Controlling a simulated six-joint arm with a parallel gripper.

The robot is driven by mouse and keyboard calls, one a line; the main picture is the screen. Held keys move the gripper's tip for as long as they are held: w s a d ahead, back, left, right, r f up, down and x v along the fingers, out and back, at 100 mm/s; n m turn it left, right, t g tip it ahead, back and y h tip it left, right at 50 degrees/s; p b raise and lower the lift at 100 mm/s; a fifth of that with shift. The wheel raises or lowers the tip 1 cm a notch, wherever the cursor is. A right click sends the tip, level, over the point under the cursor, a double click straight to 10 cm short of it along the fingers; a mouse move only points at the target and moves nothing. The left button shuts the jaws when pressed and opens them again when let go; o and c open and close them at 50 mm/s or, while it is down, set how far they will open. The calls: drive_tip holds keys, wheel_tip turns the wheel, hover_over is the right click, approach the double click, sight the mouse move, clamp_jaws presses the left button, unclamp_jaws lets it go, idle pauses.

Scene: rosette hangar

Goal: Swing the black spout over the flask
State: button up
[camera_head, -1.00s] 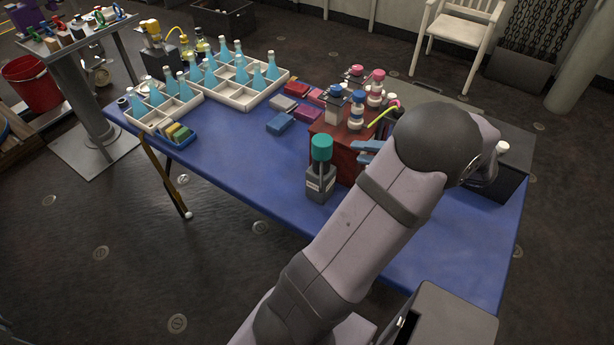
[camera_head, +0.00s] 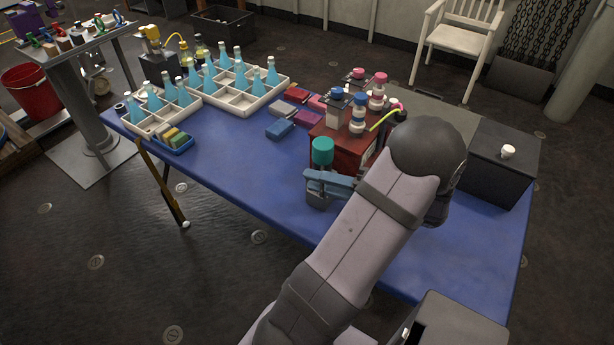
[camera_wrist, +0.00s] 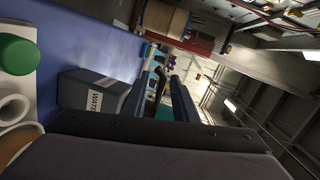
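A dark, thin part, possibly the black spout (camera_head: 400,116), shows by a yellow-green tube behind my arm; most of it is hidden and I cannot be sure what it is. Several flasks of blue liquid (camera_head: 240,76) stand in the white divided trays at the back left. I cannot tell which flask is meant. The fingers look apart; no grasp is visible.
A red case (camera_head: 345,150) with several capped bottles stands behind the grey bottle. A black box (camera_head: 500,165) is at the right end of the blue table (camera_head: 235,165). Small coloured blocks (camera_head: 290,120) lie mid-table. The front-left tabletop is clear.

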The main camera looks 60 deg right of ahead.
drive_tip(key=shift+w+a+f, duration=0.1)
drive_tip(key=shift+w+f, duration=0.05)
drive_tip(key=shift+w, duration=0.65)
drive_tip(key=shift+w+a+f, duration=0.1)
drive_tip(key=shift+w, duration=0.7)
clamp_jaws()
